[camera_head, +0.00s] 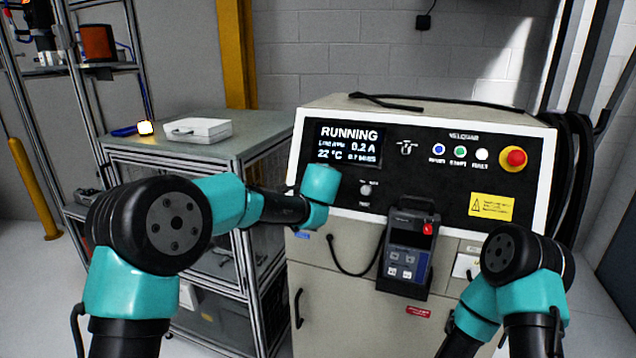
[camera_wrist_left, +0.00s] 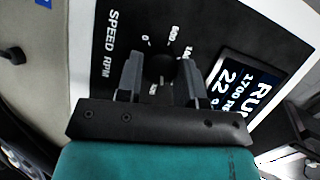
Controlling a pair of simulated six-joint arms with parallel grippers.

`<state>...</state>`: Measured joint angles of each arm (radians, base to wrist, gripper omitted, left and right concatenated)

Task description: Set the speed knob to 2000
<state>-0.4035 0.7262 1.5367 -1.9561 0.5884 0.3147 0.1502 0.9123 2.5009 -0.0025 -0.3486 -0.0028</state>
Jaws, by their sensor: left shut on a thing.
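The speed knob (camera_wrist_left: 160,68) is dark and round and sits on the black panel in the left wrist view, beside the white "SPEED RPM" lettering (camera_wrist_left: 111,45). Scale marks such as 0 and 500 show around it; the knob's pointer cannot be made out. My left gripper (camera_wrist_left: 161,82) is shut on the knob, one finger on each side. In the head view my left arm's teal wrist (camera_head: 319,184) hides the knob and the fingertips. The display (camera_head: 348,144) reads RUNNING, 0.2 A and 22 °C; a line on it in the left wrist view (camera_wrist_left: 247,88) seems to start with 1700. My right gripper is out of view.
A red emergency stop (camera_head: 515,157) and several push buttons (camera_head: 460,152) are right of the display. A handheld device (camera_head: 407,250) hangs on the cabinet front below the panel. A cart (camera_head: 262,128) with a white case (camera_head: 197,129) stands to the left.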

